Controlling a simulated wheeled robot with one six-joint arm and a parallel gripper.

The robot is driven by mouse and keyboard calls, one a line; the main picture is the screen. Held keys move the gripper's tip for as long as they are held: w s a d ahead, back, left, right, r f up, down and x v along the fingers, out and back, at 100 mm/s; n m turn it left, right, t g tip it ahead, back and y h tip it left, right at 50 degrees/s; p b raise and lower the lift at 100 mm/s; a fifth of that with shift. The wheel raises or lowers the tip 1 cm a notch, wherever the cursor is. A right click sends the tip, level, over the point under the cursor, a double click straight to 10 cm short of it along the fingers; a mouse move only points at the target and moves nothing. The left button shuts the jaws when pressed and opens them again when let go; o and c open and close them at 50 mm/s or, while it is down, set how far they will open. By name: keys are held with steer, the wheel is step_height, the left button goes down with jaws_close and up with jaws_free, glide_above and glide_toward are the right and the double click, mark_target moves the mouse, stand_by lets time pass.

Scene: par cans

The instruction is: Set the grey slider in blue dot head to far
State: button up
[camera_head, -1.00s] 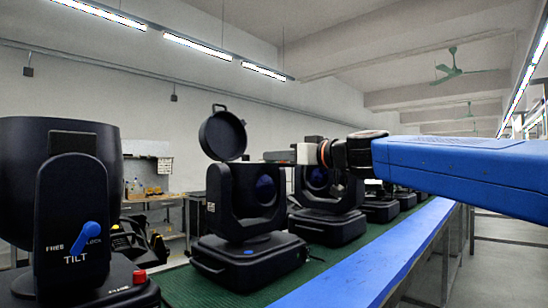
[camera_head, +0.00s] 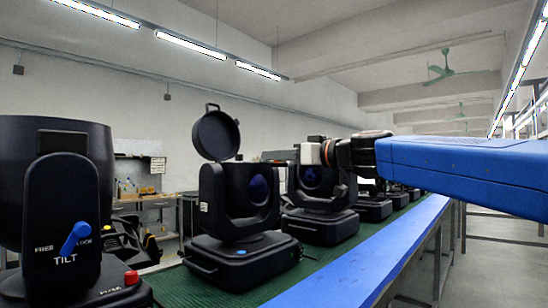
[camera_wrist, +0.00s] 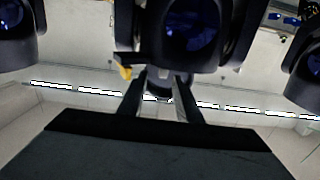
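The blue dot head (camera_head: 235,225) is a black moving-head lamp with a blue dot (camera_head: 240,252) on its base front. Its round rear cover (camera_head: 215,135) stands swung up and open. I cannot make out the grey slider; the inside of the head is turned away or hidden in both views. My gripper (camera_head: 280,156) reaches in from the right, a little above and right of this head. In the wrist view my gripper (camera_wrist: 160,84) shows two dark fingers spread apart, with no held thing visible between them.
A large lamp head (camera_head: 62,210) with a blue TILT lever (camera_head: 75,238) and a red dot stands close at left. More heads, such as one behind (camera_head: 320,200), line the green bench mat (camera_head: 180,288). A blue edge strip (camera_head: 370,262) runs along the bench; the floor at right is clear.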

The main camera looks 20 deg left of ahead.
steer(key=v, duration=1.5)
steer(key=shift+d, duration=0.25)
steer(key=shift+s, duration=0.1)
steer(key=s+d+f+m+h, duration=0.4)
steer(key=s+d+f, duration=0.4)
steer(key=d+f, duration=0.4)
steer(key=s+d+f+m+g+h, duration=0.1)
steer(key=s+d+f+m+h, duration=0.4)
steer(key=d+f, duration=0.8)
steer(key=s+d+f+m+g+h, duration=0.1)
steer(key=s+d+f+m+h, duration=0.3)
steer(key=f, duration=2.3)
steer(key=s+d+h, duration=0.3)
steer(key=s+d, duration=0.5)
steer(key=shift+s+d+m+h, duration=0.2)
steer(key=shift+s+m+h, duration=0.05)
steer(key=shift+m+h, duration=0.05)
steer(key=shift+r, duration=0.1)
